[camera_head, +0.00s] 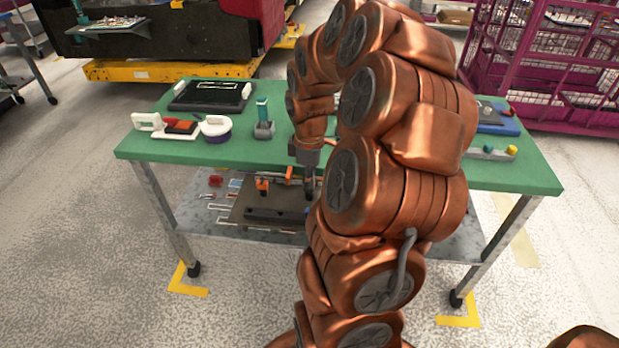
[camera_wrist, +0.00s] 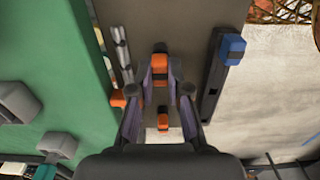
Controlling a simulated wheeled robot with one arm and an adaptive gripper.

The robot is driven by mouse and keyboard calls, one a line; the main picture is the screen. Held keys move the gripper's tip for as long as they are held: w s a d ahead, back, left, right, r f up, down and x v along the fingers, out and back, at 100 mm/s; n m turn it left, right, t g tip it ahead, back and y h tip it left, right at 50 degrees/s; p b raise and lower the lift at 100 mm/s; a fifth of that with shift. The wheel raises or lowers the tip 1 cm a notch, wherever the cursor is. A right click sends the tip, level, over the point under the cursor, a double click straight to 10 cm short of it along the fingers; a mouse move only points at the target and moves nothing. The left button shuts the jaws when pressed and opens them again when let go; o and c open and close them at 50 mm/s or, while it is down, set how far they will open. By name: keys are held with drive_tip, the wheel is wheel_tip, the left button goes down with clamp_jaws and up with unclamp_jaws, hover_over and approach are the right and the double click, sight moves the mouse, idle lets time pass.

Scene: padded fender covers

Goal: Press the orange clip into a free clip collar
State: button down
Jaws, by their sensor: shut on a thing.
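My gripper (camera_head: 308,192) reaches down in front of the green table, above a brown-grey board (camera_head: 239,213) at lower-shelf height. In the wrist view my gripper (camera_wrist: 161,80) has its fingers closed around an orange clip (camera_wrist: 159,66) with a dark band. Its grip on the clip is partly hidden by the fingers. Another orange piece (camera_wrist: 163,122) shows farther back between the fingers, and one more (camera_wrist: 119,99) lies left of them. In the head view an orange piece (camera_head: 262,187) stands left of my gripper. I cannot make out a clip collar clearly.
A dark rail (camera_wrist: 212,88) with a blue block (camera_wrist: 232,48) runs right of my gripper in the wrist view. The green table (camera_head: 240,152) carries a white-and-purple roll (camera_head: 216,129), a black tray (camera_head: 210,95) and other tools. The lower shelf (camera_head: 200,222) holds small loose parts.

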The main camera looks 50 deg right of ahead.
drive_tip(key=shift+f, duration=0.6)
drive_tip(key=c, duration=1.1)
unclamp_jaws()
drive_tip(key=shift+o, duration=0.2)
wheel_tip(320, 180, up, 12)
